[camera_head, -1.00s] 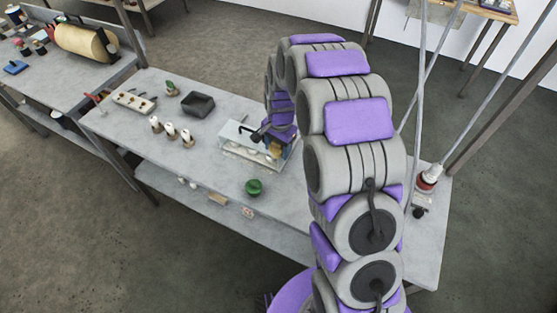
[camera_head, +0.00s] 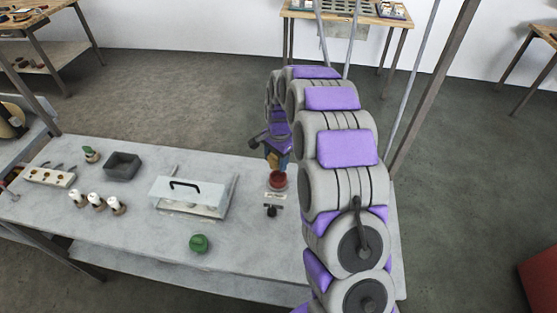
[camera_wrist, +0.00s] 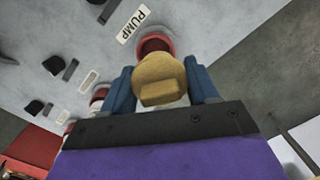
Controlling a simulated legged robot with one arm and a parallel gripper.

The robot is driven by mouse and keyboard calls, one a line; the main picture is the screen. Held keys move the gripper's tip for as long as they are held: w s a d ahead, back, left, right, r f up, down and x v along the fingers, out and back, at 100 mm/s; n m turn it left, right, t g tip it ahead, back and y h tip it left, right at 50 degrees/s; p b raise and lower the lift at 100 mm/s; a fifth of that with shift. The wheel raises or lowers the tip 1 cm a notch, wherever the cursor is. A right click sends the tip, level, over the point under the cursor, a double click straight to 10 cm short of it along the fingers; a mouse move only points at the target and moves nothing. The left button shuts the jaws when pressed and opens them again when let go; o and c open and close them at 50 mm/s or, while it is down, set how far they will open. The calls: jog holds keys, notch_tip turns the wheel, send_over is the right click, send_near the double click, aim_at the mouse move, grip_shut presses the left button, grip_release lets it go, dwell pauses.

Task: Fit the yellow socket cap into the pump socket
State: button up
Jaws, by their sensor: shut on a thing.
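The yellow socket cap (camera_wrist: 158,80) is round with a raised block on its face. My gripper (camera_wrist: 160,84) is shut on it, with one blue finger on each side. The pump socket (camera_wrist: 153,45) has a red rim and a dark inside, and lies just beyond the cap in the wrist view; the cap overlaps its near part. A PUMP label (camera_wrist: 132,24) is beside it. In the head view, the red socket (camera_head: 277,181) stands on the bench just below my gripper (camera_head: 278,160). The gap between cap and socket is hard to judge.
The grey bench (camera_head: 150,235) carries a clear-lidded box (camera_head: 187,191), a green round object (camera_head: 199,243), several white-topped pegs (camera_head: 95,201) and a black tray (camera_head: 122,166) left of my gripper. A black handle (camera_head: 272,210) sits before the socket.

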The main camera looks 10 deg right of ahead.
aim_at(276, 166)
jog(key=shift+a, duration=0.15)
jog(key=shift+d+p, duration=0.3)
jog(key=shift+d, duration=0.7)
jog(key=shift+f, duration=0.4)
jog(key=a+f, duration=0.1)
jog(key=f, duration=0.2)
jog(key=shift+a, duration=0.35)
jog(key=shift+d+f, duration=0.1)
jog(key=shift+f, duration=0.15)
jog(key=shift+d+f, duration=0.35)
jog(key=shift+d, duration=0.3)
jog(key=shift+a, duration=0.6)
jog(key=shift+d+p, duration=0.35)
jog(key=shift+d, duration=0.25)
